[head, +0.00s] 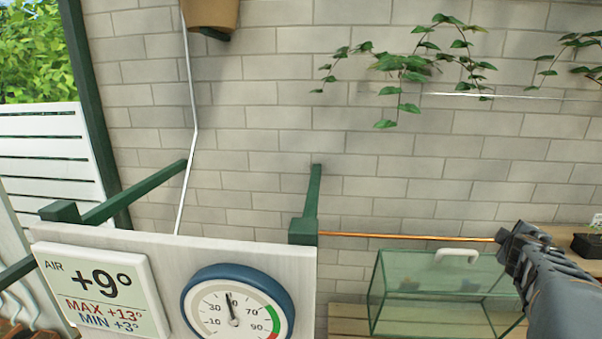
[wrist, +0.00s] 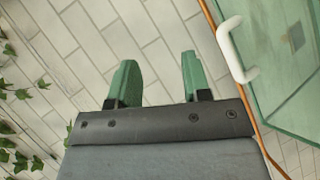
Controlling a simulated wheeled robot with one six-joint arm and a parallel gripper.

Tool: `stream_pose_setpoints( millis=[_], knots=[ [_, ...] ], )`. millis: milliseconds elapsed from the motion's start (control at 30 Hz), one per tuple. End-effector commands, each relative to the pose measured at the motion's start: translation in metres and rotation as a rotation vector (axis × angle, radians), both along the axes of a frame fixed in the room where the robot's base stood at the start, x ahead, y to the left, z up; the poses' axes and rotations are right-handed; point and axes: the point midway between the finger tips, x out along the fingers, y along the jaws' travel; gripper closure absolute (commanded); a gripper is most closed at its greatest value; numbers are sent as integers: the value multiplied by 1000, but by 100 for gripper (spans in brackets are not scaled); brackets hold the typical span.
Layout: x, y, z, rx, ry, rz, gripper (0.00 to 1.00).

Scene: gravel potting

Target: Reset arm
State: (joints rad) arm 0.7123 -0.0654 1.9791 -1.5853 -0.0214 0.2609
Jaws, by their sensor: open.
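My gripper (wrist: 158,62) is open in the wrist view, with its two green fingers apart and only brick wall visible between them. The glass case also shows at the right of the wrist view (wrist: 285,85), apart from the fingers.
A white panel (head: 170,245) with a temperature sign (head: 100,290) and a round blue dial (head: 237,305) stands at the lower left. A copper pipe (head: 410,237) runs along the brick wall. Vines (head: 405,65) hang above. A dark tray (head: 588,246) sits at the right.

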Motion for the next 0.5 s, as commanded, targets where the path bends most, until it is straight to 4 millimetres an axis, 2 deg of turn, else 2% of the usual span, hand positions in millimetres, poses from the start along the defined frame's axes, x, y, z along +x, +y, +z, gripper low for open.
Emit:
stream_pose_setpoints(
  millis=[167,267,367,400,500],
  knots=[
    [-41,39,-37,263,-66,-313,56],
    [-66,81,-71,460,-32,-448,56],
    [-91,137,-106,672,42,-531,56],
    [-100,162,-119,754,81,-547,56],
    [-121,220,-142,934,175,-555,56]
  ],
)
